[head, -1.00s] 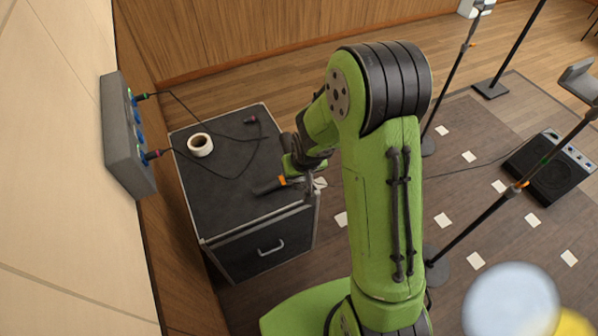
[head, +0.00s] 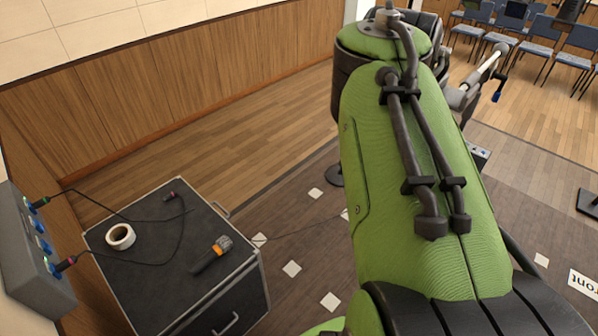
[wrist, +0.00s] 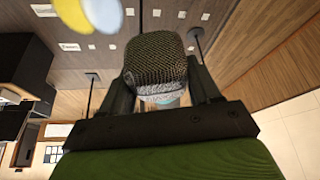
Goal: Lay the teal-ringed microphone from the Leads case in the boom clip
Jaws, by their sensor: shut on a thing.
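In the wrist view my gripper (wrist: 160,88) is shut on a microphone (wrist: 156,62). Its dark mesh head shows between the fingers, with a pale grey collar below it and a hint of bluish colour. Its ring and handle are mostly hidden. I cannot make out the boom clip. An orange-ringed microphone (head: 212,254) lies on the black case (head: 150,275).
A white tape roll (head: 120,236) and cables lie on the case. A grey wall box (head: 30,258) with plugged cables is at the left. Blue chairs (head: 540,52) stand in rows at the upper right. White floor cards (head: 291,268) dot the dark floor.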

